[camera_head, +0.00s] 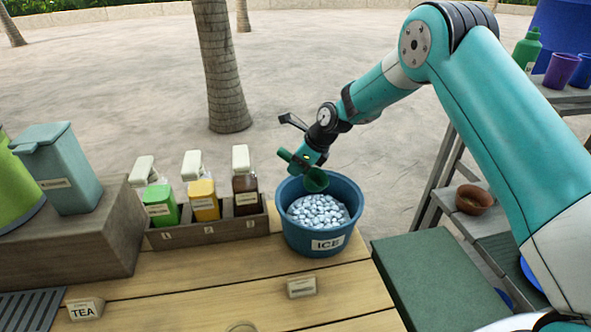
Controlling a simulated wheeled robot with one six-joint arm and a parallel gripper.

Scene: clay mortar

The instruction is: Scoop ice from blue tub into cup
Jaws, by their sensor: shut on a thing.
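The blue tub (331,242) labelled ICE stands on the wooden counter and holds many pale ice pieces (319,211). My gripper (303,160) is above the tub's back left rim, shut on a dark green scoop (316,180). The scoop's bowl hangs over the back of the tub, above the ice; I cannot tell whether any ice is in it. A pale rounded rim (241,327) shows at the bottom edge of the view; I cannot tell whether it is the cup.
A wooden rack (215,232) with green, yellow and brown bottles stands left of the tub. Small cards (302,287) stand on the counter (200,290). A dark green surface (425,270) lies at right. Purple and blue cups (561,70) stand on a shelf at upper right.

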